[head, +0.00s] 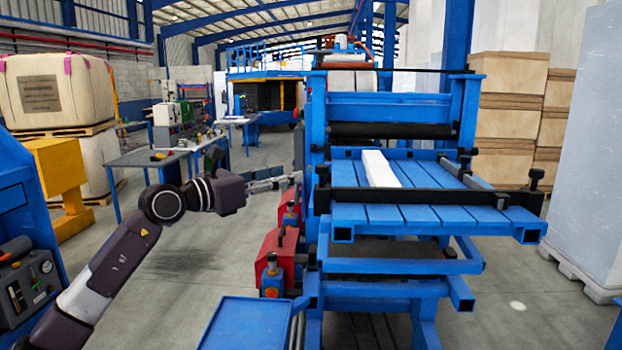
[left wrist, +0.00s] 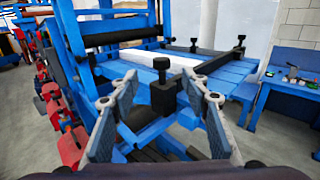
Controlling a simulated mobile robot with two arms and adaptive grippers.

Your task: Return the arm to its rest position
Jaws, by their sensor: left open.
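My left arm comes in from the lower left in the head view, and its gripper (head: 274,182) points right, at the left side of the blue machine (head: 400,215). In the left wrist view the two fingers of my left gripper (left wrist: 163,95) stand wide apart with nothing between them. A black clamp knob (left wrist: 163,70) of the machine shows behind the gap; I cannot tell how far off it is. A white strip (head: 380,168) lies on the machine's blue slatted table, also seen in the left wrist view (left wrist: 185,64). My right gripper is not in view.
Red motor housings (head: 277,255) stick out from the machine's left side, below the gripper. A blue tray (head: 246,325) is at the bottom front. A workbench (head: 150,158) stands behind my arm. Open floor (head: 190,255) lies between arm and machine.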

